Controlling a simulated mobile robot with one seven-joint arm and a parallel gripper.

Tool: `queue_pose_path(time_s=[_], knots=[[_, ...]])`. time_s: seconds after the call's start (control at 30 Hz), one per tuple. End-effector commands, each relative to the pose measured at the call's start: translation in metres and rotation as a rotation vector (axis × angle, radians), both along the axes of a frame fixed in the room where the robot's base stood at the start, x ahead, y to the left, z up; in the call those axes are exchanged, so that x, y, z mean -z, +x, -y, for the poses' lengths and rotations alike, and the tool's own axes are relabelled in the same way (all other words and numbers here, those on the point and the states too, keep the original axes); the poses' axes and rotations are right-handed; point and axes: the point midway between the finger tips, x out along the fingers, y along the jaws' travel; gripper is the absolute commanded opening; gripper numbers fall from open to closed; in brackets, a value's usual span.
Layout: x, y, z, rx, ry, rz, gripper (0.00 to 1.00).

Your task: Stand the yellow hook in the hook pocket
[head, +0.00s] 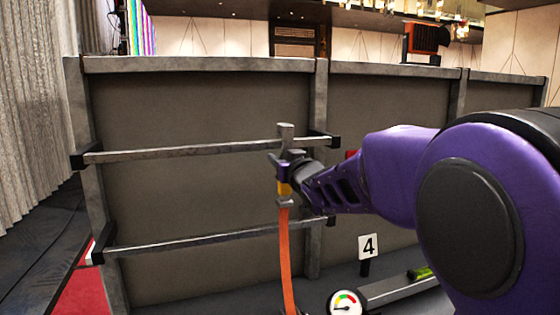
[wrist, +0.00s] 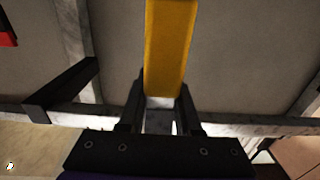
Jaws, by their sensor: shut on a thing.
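The yellow hook (wrist: 170,50) shows in the wrist view as a yellow bar between my two dark fingers. My gripper (wrist: 160,108) is shut on it. In the head view my gripper (head: 284,172) is in front of the grey wall frame, near the upper rail, with a small yellow part (head: 284,188) showing below the fingers. A grey block (head: 286,131) shows just above the gripper. An orange strip (head: 285,250) hangs below it; I cannot tell whether it belongs to the hook. I cannot make out the hook pocket in either view.
The upper rail (head: 190,150) and lower rail (head: 190,242) cross the left panel on black brackets. A number 4 sign (head: 367,246), a round gauge (head: 345,303) and a grey bar (head: 395,289) are low at the right. An orange-black device (head: 427,38) sits above the wall's top.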

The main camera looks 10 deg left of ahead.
Motion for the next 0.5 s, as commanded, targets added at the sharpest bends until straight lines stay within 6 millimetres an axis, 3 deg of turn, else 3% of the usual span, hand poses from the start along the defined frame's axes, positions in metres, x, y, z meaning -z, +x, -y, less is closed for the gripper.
queue_pose_path(time_s=[0.5], knots=[[0.000, -0.023, 0.014, 0.000, 0.000, 0.002, 0.00]])
